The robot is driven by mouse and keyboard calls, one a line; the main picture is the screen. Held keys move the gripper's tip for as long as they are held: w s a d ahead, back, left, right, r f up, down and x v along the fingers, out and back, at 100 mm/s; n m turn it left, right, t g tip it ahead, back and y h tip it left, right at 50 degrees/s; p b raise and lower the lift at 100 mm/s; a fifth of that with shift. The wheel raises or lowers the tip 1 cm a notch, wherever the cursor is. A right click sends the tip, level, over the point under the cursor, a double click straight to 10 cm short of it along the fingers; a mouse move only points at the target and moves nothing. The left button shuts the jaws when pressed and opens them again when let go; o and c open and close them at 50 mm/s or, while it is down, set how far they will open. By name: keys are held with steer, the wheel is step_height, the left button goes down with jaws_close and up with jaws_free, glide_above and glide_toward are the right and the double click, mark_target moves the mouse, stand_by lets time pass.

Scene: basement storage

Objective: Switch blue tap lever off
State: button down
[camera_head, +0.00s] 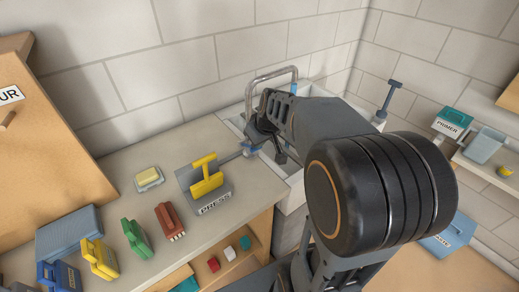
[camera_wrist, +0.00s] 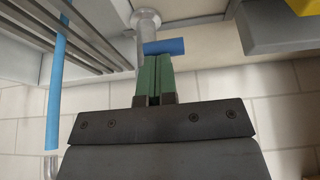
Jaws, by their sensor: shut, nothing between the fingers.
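The tap's grey spout (camera_head: 270,76) arches over the white sink (camera_head: 232,117) against the wall. Its post (camera_wrist: 146,22) stands on a round base in the wrist view. A straight blue stream (camera_wrist: 57,90) runs from the spout's end. My gripper (camera_wrist: 153,78) is shut and empty, its green fingertips right at the lever and post. Whether they touch cannot be told.
Several coloured items, including a green one (camera_head: 135,238), line the counter's front. A wooden cabinet (camera_head: 50,140) stands left. The tiled wall is behind.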

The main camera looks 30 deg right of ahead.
steer(key=s+f+t+b, duration=0.1)
steer(key=f+b, duration=0.1)
steer(key=b, duration=0.3)
steer(key=shift+s+d+f, duration=0.1)
steer(key=shift+s+f, duration=0.1)
steer(key=shift+s+f+b, duration=0.1)
steer(key=shift+b, duration=0.2)
steer(key=p+v, duration=0.4)
steer(key=v, duration=0.6)
steer(key=shift+s+d+f, duration=0.2)
steer(key=shift+s, duration=0.25)
